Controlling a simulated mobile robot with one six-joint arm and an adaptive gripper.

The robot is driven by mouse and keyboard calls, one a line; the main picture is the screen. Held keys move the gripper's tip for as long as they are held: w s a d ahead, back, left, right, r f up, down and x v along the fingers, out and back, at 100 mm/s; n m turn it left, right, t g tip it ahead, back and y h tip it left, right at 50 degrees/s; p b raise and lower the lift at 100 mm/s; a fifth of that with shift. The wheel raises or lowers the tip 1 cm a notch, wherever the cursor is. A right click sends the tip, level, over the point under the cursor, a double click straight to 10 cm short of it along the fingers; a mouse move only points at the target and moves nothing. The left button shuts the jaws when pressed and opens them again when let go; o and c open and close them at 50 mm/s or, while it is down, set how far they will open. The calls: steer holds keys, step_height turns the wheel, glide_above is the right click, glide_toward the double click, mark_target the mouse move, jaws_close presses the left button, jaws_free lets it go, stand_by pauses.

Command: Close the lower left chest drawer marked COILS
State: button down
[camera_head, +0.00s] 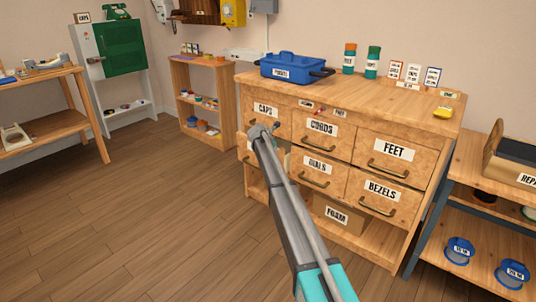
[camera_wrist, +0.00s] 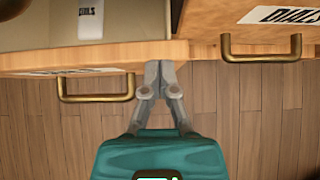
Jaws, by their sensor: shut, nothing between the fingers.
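The COILS drawer stands pulled out of the chest's lower left. In the wrist view its wooden front (camera_wrist: 60,58) crosses the upper left, with a brass handle (camera_wrist: 97,98) and a foreshortened label (camera_wrist: 58,73). A pale labelled item (camera_wrist: 90,20) shows inside the drawer. My gripper (camera_wrist: 159,66) is shut and empty, with its fingertips at the right part of the drawer front, right of the handle. I cannot tell whether they touch it. In the head view my arm hides most of the drawer.
The DIALS drawer, with its handle (camera_wrist: 262,58), lies just right of my fingers. The chest top (camera_head: 400,98) holds a blue toolbox (camera_head: 290,66) and small cans. A FOAM box (camera_head: 337,214) sits below the drawers. The floor (camera_head: 130,220) in front and left is clear.

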steer(key=shift+w+d, duration=0.85)
steer(key=shift+w, duration=0.05)
steer(key=shift+s, duration=0.1)
steer(key=s+a+f+p+v, duration=0.1)
steer(key=f+p+v, duration=0.1)
steer(key=p+v, duration=0.5)
steer(key=shift+v, duration=3.15)
